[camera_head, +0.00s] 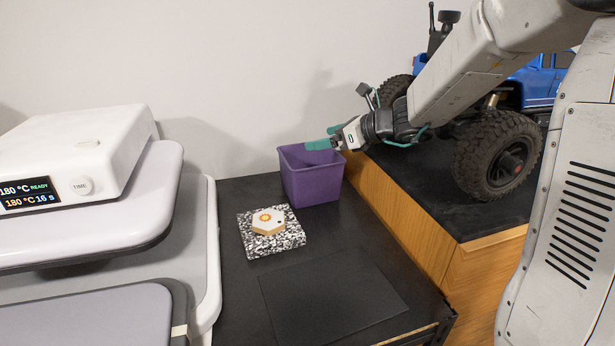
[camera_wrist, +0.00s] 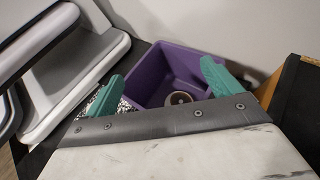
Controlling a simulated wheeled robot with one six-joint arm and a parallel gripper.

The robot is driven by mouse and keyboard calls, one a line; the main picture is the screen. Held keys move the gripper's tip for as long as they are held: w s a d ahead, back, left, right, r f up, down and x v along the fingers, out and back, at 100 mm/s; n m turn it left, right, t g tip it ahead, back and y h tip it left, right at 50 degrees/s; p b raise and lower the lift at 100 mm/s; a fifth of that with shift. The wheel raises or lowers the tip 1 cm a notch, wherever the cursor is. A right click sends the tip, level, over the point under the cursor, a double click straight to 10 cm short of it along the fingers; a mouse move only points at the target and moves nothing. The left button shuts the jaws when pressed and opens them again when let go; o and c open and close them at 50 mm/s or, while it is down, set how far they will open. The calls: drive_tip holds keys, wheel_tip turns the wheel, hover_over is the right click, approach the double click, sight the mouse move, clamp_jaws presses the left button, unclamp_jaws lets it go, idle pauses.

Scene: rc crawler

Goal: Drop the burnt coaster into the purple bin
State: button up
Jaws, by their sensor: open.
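The purple bin (camera_head: 312,180) stands at the back of the black worktop, and it also shows in the wrist view (camera_wrist: 150,72). My gripper (camera_head: 328,137) is over the bin's rim with its teal fingers open and nothing between them; in the wrist view (camera_wrist: 161,85) the fingers spread above the bin. A hexagonal coaster (camera_head: 268,221) with a pale top, an orange sun-like mark and a small dark spot lies on a black-and-white speckled slab (camera_head: 273,242) in front of the bin. A small round brownish thing (camera_wrist: 179,98) lies inside the bin, partly hidden; I cannot tell what it is.
A white heat press (camera_head: 80,150) with a lit display reading 180 °C READY stands at the left. A dark flat mat (camera_head: 330,296) lies on the front worktop. A blue RC crawler (camera_head: 500,150) with big tyres stands on a raised wooden box (camera_head: 395,215) at the right.

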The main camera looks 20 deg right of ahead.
drive_tip(key=s+r, duration=0.1)
drive_tip(key=s, duration=1.3)
drive_tip(key=shift+r, duration=0.15)
drive_tip(key=shift+a, duration=0.15)
drive_tip(key=s+a+f+n+g+h, duration=0.1)
drive_tip(key=s+f+n+g, duration=0.1)
drive_tip(key=s+n+g, duration=0.4)
drive_tip(key=s+a+f+n+g+h, duration=0.1)
drive_tip(key=s+a+f+n+g, duration=0.15)
drive_tip(key=s+n, duration=0.65)
drive_tip(key=s+d+r+n+h, duration=0.2)
drive_tip(key=s+d+n+h, duration=0.3)
drive_tip(key=n, duration=0.7)
drive_tip(key=shift+s+d+h, duration=0.15)
drive_tip(key=shift+s+h, duration=0.95)
drive_tip(key=shift+s, duration=1.15)
